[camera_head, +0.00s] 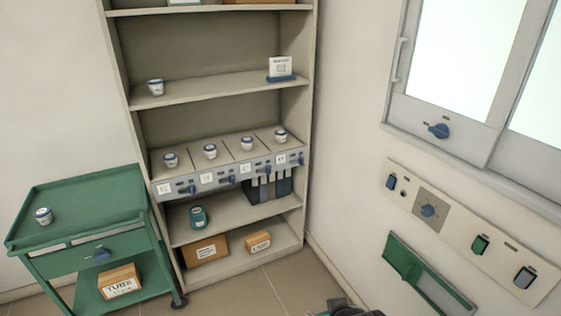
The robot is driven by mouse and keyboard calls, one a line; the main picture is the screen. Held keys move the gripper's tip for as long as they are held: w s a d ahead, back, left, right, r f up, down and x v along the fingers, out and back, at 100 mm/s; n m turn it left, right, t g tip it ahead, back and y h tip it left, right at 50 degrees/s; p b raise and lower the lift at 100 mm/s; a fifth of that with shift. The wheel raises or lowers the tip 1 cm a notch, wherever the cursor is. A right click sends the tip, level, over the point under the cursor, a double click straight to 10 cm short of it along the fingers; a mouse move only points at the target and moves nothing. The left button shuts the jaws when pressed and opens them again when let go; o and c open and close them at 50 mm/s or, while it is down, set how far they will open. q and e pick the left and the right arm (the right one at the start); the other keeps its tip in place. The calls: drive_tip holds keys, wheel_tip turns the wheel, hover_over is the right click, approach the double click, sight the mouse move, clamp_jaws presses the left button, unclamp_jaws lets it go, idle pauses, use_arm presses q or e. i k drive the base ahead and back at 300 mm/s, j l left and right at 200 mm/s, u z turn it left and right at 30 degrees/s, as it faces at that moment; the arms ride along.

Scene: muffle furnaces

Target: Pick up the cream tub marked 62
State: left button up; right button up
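Several small white-cream tubs with dark blue bands are in view. A row on the middle shelf has a left tub (170,160), a second tub (210,151), a third tub (247,143) and a right tub (281,135). Number cards sit on the strip below them; the left card (165,188) may read 62, but it is too small to be sure. Another tub (155,87) stands on the shelf above, and one tub (44,216) stands on the green trolley. No gripper fingers show; only a dark part of mine shows at the bottom edge.
The shelf unit (312,120) also holds a small sign (281,68), a teal jar (198,217), dark binders and boxes. The green trolley (90,200) stands left with a box below. A wall panel (455,228) and window are right. Floor before the shelves is clear.

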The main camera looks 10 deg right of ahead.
sight(170, 159)
drive_tip(key=i+l+u, duration=0.3)
drive_tip(key=i+l, duration=0.5)
drive_tip(key=i, duration=0.55)
drive_tip(key=i+l+u, duration=0.35)
drive_tip(key=i+l, duration=0.75)
drive_tip(key=i, duration=0.15)
